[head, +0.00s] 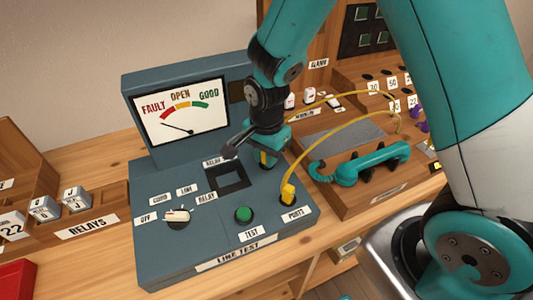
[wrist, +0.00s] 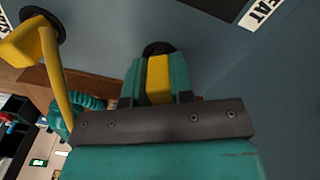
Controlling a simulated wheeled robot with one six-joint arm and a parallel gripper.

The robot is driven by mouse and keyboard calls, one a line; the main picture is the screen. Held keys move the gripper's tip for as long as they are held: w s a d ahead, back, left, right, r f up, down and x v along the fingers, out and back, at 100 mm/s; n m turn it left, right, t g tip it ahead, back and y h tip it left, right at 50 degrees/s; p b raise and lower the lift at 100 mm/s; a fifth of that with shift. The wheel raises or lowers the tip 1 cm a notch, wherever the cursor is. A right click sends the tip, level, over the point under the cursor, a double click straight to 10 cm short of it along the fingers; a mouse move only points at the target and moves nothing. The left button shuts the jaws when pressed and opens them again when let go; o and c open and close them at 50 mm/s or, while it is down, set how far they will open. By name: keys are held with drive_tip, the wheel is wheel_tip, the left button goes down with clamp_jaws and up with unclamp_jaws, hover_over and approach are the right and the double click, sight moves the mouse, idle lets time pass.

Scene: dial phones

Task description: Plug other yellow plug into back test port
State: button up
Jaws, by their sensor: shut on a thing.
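My gripper (head: 266,156) is shut on a yellow plug, which shows between the teal fingers in the wrist view (wrist: 158,80). It is low over the right rear of the grey line test box (head: 170,250). In the wrist view the dark round back port (wrist: 157,47) lies right at the plug's end; I cannot tell how far the plug is in. The other yellow plug (head: 288,193) stands in the front port by the PORTS label, and also shows in the wrist view (wrist: 22,46). A yellow cord (head: 335,128) arcs from it to the right.
The box has a gauge (head: 181,112), a square relay socket (head: 228,178), a dial knob (head: 177,215) and a green test button (head: 243,214). A teal handset (head: 365,163) lies on the wooden switchboard to the right. Relay blocks (head: 76,199) sit at left.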

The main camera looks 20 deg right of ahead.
drive_tip(key=shift+f, duration=0.35)
drive_tip(key=o, duration=1.1)
drive_tip(key=shift+r, duration=0.2)
drive_tip(key=shift+r+p, duration=3.15)
drive_tip(key=shift+r, duration=0.45)
drive_tip(key=shift+r+p, duration=1.75)
drive_tip(key=shift+r, duration=0.25)
